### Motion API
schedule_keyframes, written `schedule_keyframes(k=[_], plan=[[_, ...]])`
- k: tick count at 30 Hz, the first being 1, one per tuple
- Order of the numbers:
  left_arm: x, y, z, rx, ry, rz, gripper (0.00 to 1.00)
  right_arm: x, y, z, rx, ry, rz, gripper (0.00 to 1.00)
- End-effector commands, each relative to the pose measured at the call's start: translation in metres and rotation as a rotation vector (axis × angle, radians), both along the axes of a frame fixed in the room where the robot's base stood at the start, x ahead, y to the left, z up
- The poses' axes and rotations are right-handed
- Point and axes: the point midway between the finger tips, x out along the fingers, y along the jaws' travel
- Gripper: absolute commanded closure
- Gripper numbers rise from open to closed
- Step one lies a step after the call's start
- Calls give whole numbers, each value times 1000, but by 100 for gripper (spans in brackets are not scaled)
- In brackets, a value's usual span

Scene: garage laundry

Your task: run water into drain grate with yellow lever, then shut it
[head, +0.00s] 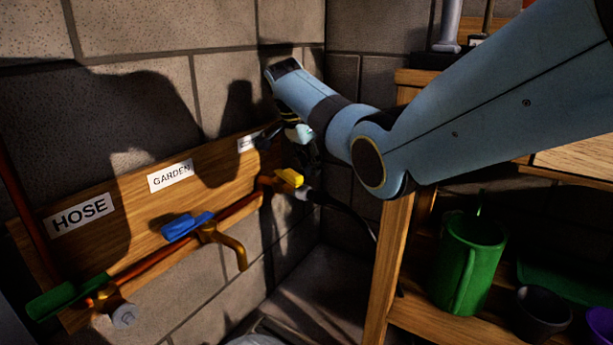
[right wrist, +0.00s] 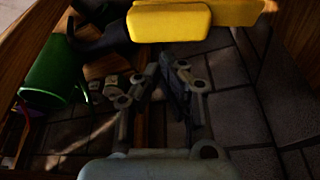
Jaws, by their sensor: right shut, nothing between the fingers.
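The yellow lever (head: 289,177) is on the rightmost tap of the copper pipe in the head view, near the wall corner. It is large at the top of the right wrist view (right wrist: 170,22). A dark hose (head: 345,208) leads from that tap down to the right. My right gripper (head: 308,160) is just above and beside the lever, partly hidden by my own arm. In the right wrist view its fingers (right wrist: 166,66) are shut and empty, below the lever in the picture. I cannot make out the drain grate, and I see no running water. My left gripper is out of view.
A blue lever (head: 186,226) and a green lever (head: 64,297) sit further left on the pipe, under the GARDEN and HOSE labels. A wooden shelf at right holds a green jug (head: 468,262) and a dark pot (head: 541,314). The floor corner between is narrow.

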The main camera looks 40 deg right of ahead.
Motion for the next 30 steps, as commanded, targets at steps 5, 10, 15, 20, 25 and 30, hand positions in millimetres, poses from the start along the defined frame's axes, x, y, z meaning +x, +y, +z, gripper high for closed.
schedule_keyframes(k=[5,10,15,20,25,30], plan=[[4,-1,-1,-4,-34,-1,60,0,15,0,-1,0,-1,100],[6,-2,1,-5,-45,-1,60,0,18,2,-2,-2,-2,100],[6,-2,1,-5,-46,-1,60,-1,18,2,-2,-1,-2,100],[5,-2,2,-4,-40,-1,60,-1,19,3,-1,-1,-2,100],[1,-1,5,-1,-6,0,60,-2,21,5,-1,-2,-2,100],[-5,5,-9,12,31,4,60,-4,27,8,0,-2,0,100]])
